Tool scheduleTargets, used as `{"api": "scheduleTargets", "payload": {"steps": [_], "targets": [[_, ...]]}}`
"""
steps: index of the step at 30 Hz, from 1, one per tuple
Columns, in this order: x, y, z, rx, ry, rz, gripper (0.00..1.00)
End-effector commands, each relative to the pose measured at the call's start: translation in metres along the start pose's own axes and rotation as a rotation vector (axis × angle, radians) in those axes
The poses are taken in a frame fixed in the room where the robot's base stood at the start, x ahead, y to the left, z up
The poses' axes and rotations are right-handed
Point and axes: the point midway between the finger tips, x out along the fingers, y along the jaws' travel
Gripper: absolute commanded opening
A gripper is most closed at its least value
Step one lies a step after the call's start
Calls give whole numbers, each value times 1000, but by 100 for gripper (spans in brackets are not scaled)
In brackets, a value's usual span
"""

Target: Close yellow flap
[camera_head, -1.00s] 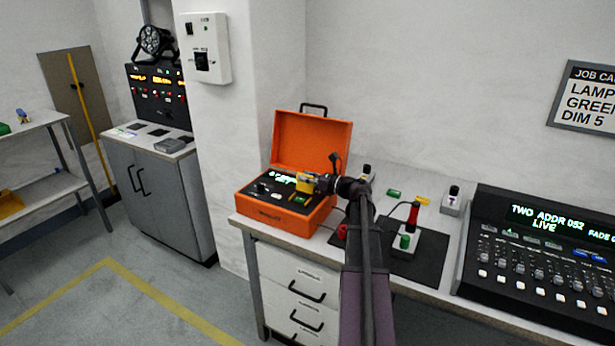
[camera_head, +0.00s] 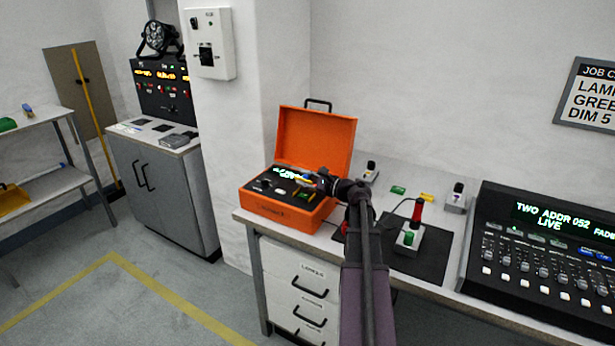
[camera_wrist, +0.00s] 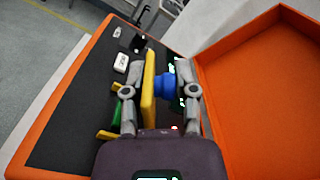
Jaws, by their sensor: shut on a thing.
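The yellow flap (camera_wrist: 148,88) stands on edge between my gripper's fingers in the wrist view, with a blue round part (camera_wrist: 166,88) against its right side. My gripper (camera_wrist: 158,72) is shut on the flap, and the blue part lies between the fingers too. In the head view my gripper (camera_head: 318,180) is inside the open orange case (camera_head: 280,212), low over its dark panel. Only a little yellow shows there; my arm and gripper hide most of the flap.
The orange case's lid (camera_head: 316,142) stands open behind the panel. A white block (camera_wrist: 121,63) and black parts sit on the panel left of the fingers. On the bench, a dark mat (camera_head: 430,255) with a green-button box (camera_head: 408,238) and a lighting console (camera_head: 540,255) stand to the right.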

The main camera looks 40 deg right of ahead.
Motion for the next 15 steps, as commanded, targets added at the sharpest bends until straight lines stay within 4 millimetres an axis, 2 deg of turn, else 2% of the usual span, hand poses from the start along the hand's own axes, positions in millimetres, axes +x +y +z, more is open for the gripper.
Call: {"api": "scheduleTargets", "payload": {"steps": [15], "targets": [[0, 28, -2, -487, 5, -4, 0]]}}
